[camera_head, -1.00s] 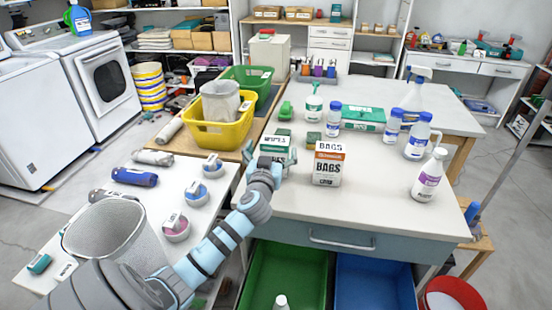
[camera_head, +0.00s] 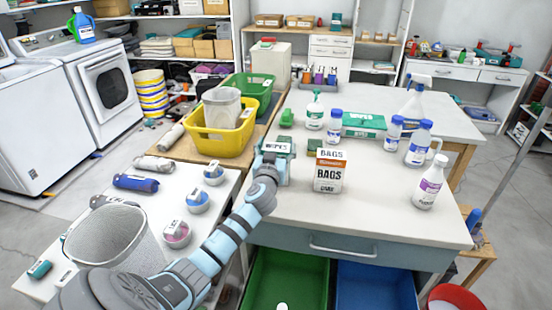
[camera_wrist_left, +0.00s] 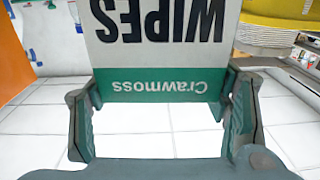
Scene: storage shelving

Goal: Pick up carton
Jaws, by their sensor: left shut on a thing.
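A white and green wipes carton (camera_head: 277,144) is at the left side of the white worktop, partly hidden behind my left gripper (camera_head: 272,166). In the left wrist view the carton (camera_wrist_left: 155,45) fills the space between the two fingers, its "WIPES" and "Crawmoss" lettering upside down. The left gripper (camera_wrist_left: 160,100) is shut on it, with one finger at each side. I cannot tell clearly whether its base is off the worktop. My right gripper is not in view.
A white and orange bags box (camera_head: 329,171) stands close to the right of the carton. A yellow basket (camera_head: 219,143) is to the left. Several bottles and a green flat box (camera_head: 364,124) stand farther back. The worktop's front (camera_head: 365,218) is clear.

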